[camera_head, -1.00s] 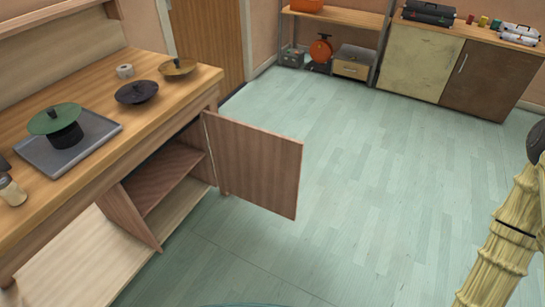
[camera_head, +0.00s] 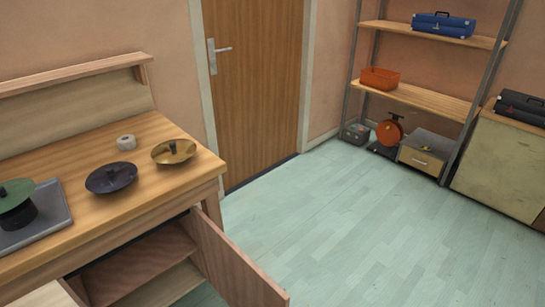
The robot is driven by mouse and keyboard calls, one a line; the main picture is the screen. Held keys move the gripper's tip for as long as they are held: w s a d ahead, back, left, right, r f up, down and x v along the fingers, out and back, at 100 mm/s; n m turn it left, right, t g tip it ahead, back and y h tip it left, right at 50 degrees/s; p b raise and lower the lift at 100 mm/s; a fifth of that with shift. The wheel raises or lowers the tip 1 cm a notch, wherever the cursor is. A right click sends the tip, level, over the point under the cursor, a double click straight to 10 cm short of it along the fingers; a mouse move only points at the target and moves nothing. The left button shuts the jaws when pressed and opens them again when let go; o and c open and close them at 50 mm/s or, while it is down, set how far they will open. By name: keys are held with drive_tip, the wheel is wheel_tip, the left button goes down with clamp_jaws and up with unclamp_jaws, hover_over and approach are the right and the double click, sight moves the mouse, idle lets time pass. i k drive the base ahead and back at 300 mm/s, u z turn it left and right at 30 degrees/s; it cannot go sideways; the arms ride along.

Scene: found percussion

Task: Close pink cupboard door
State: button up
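The pinkish-brown cupboard door (camera_head: 232,267) is swung open from the wooden bench (camera_head: 105,232) at the lower left. It stands out from the bench's right front corner, and its lower part is cut off by the frame's bottom edge. The cupboard interior with a shelf (camera_head: 140,262) shows to the left of the door. My gripper is not in view, so its place relative to the door cannot be told.
On the bench top are a gold cymbal (camera_head: 173,151), a dark cymbal (camera_head: 111,177), a tape roll (camera_head: 126,142) and a green cymbal (camera_head: 14,194) by a grey tray (camera_head: 45,219). Green floor (camera_head: 340,230) lies clear to the right. A shelving rack (camera_head: 425,99) stands at the back.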

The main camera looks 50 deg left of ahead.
sight(240, 281)
drive_tip(key=i, duration=2.4)
drive_tip(key=u, duration=4)
drive_tip(key=k, duration=0.85)
drive_tip(key=z, duration=0.3)
